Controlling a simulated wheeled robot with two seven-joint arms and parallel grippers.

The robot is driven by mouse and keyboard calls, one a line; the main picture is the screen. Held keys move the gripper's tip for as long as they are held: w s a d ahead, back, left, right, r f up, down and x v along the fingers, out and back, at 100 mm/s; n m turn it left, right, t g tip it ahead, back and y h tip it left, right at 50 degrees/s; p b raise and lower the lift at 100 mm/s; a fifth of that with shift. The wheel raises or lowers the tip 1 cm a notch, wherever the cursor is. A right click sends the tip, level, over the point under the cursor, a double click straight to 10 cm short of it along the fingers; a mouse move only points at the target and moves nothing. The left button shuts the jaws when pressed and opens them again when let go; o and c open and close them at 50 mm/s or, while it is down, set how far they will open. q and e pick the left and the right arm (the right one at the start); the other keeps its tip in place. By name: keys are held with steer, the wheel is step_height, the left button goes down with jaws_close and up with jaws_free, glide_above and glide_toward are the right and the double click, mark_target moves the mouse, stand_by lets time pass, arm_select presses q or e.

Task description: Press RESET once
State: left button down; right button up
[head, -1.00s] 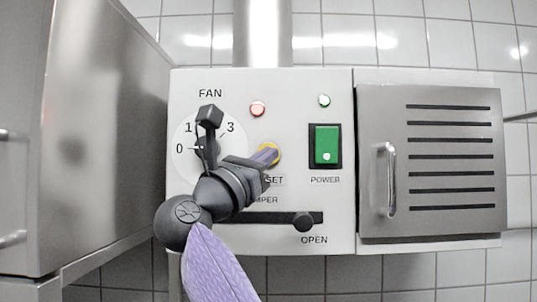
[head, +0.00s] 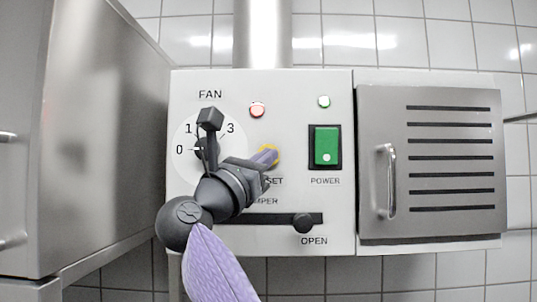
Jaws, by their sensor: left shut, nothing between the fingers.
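The RESET button (head: 276,154) is yellow and sits on the pale control panel (head: 340,90), below the red lamp. Its label is partly covered, with only "SET" readable. My left gripper (head: 267,156) is shut and empty, its purple fingertips in front of the button and hiding most of it. The tips look to be at or against the button; contact itself is hidden. My right gripper is not in view.
The FAN knob (head: 209,118) is just left of my gripper. A louvred door (head: 450,125) is at right, a steel cabinet (head: 95,130) at left.

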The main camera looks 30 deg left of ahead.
arm_select(q)
steer(key=shift+w+a, duration=0.15)
steer(key=shift+w, duration=0.05)
steer(key=shift+w+a, duration=0.2)
steer(key=shift+w, duration=0.15)
stand_by(0.7)
steer(key=shift+s, duration=0.1)
stand_by(0.3)
steer(key=shift+s+d, duration=0.45)
steer(key=shift+s, duration=0.15)
steer(key=s+d, duration=0.1)
steer(key=s+b, duration=0.1)
steer(key=s, duration=0.1)
steer(key=s+d+b, duration=0.1)
steer(key=shift+s+d, duration=0.15)
steer(key=shift+d, duration=0.15)
stand_by(0.6)
